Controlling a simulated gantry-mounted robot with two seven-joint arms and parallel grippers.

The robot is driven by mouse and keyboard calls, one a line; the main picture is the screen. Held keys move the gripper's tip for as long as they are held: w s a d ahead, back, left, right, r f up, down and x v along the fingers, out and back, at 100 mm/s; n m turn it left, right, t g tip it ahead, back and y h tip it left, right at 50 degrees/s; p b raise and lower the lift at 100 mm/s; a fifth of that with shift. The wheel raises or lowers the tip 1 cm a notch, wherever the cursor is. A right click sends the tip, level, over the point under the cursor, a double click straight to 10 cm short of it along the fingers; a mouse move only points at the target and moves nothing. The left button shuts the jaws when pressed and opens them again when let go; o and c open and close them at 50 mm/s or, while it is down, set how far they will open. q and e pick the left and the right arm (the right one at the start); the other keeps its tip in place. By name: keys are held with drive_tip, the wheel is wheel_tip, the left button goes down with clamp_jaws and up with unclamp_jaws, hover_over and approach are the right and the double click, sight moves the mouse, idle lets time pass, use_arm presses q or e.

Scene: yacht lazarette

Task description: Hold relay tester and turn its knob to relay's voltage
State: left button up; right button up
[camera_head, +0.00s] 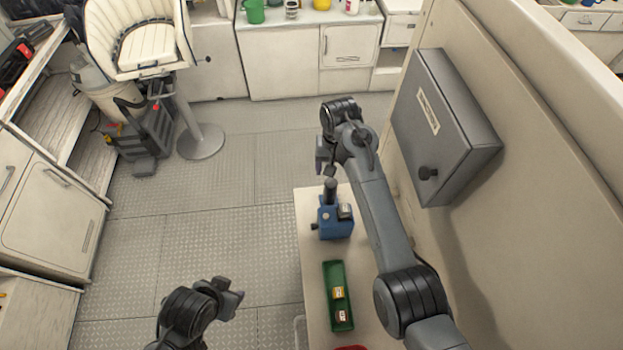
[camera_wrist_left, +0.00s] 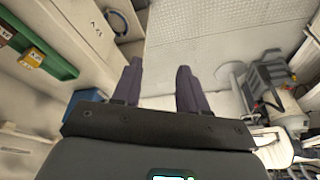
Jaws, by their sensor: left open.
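The blue relay tester (camera_head: 335,224) stands on the narrow bench, with a dark upright post (camera_head: 330,192) on top and a small dark block (camera_head: 346,211) at its upper right. A small dark knob-like part (camera_head: 315,226) shows on its left side. In the left wrist view a blue edge of the tester (camera_wrist_left: 84,98) shows behind my gripper. My left gripper (camera_head: 232,298) is open and empty, left of the bench and apart from the tester; its spread fingers show in the wrist view (camera_wrist_left: 157,82). My right gripper (camera_head: 325,165) hangs just above the post; its jaw gap is unclear.
A green tray (camera_head: 329,279) with a yellow relay (camera_head: 338,292) and a brownish relay (camera_head: 342,316) lies on the bench (camera_head: 309,215) nearer me. A grey wall box (camera_head: 440,125) stands right of my right arm. The floor (camera_head: 215,215) left of the bench is clear.

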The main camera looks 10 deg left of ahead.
sight(331, 184)
drive_tip(key=shift+s+a+f, duration=0.1)
drive_tip(key=shift+s, duration=0.1)
drive_tip(key=shift+f, duration=0.35)
use_arm(q)
drive_tip(key=w+d+f+m+t+h, duration=0.3)
drive_tip(key=w+m+h, duration=0.4)
drive_tip(key=m, duration=0.7)
drive_tip(key=w+d+f+m+t+h, duration=0.3)
drive_tip(key=w+f+m+h, duration=0.3)
drive_tip(key=m, duration=0.8)
drive_tip(key=shift+w+d+f+t+h, duration=0.2)
drive_tip(key=shift+w+t+h, duration=0.5)
drive_tip(key=shift+w, duration=0.85)
use_arm(e)
drive_tip(key=shift+f, duration=5.05)
drive_tip(key=shift+c, duration=0.3)
